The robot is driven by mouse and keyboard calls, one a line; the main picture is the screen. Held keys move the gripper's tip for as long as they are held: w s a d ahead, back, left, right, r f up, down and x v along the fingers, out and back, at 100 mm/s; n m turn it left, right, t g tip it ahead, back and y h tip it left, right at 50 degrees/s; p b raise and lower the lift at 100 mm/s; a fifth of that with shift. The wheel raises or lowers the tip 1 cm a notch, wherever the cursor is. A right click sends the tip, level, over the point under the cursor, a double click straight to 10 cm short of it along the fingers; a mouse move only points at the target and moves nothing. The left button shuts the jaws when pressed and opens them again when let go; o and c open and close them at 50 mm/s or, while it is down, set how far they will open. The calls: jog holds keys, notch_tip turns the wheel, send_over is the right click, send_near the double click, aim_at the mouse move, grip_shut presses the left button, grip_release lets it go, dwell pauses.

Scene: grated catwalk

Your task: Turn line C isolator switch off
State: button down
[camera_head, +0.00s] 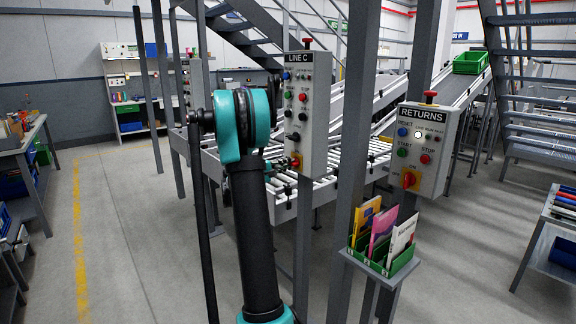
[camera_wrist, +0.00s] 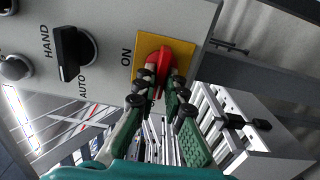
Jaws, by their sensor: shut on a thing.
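The line C control panel (camera_head: 307,110) is a grey box on a post, labelled LINE C, with buttons and an emergency stop on top. Its isolator switch (camera_head: 296,162) is a red handle on a yellow plate low on the panel, partly hidden by my arm. In the wrist view the red handle (camera_wrist: 158,70) sits on its yellow plate (camera_wrist: 180,50), beside the word ON. My gripper (camera_wrist: 160,88) has its fingertips closed around the red handle. In the head view the gripper is mostly hidden behind my arm.
A RETURNS panel (camera_head: 422,148) with a similar red switch (camera_head: 410,180) stands to the right. A black HAND/AUTO knob (camera_wrist: 72,52) is left of the isolator. Roller conveyors (camera_head: 222,176) lie behind.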

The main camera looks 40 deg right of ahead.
dwell(0.4)
jog(key=c, duration=1.6)
grip_release()
jog(key=shift+a, duration=0.1)
jog(key=a, duration=1.2)
jog(key=shift+s, duration=0.45)
jog(key=s+a+f+t+y, duration=0.1)
jog(key=s+a+f+y, duration=0.5)
jog(key=s+a, duration=0.3)
jog(key=s+a+f+t+y, duration=0.1)
jog(key=s+a+f+y, duration=0.5)
jog(key=a, duration=0.5)
jog(key=s+a+f+m+t+y, duration=0.1)
jog(key=s+a+f+y, duration=0.5)
jog(key=s+a+f, duration=0.4)
jog(key=s, duration=0.3)
jog(key=shift+a, duration=0.35)
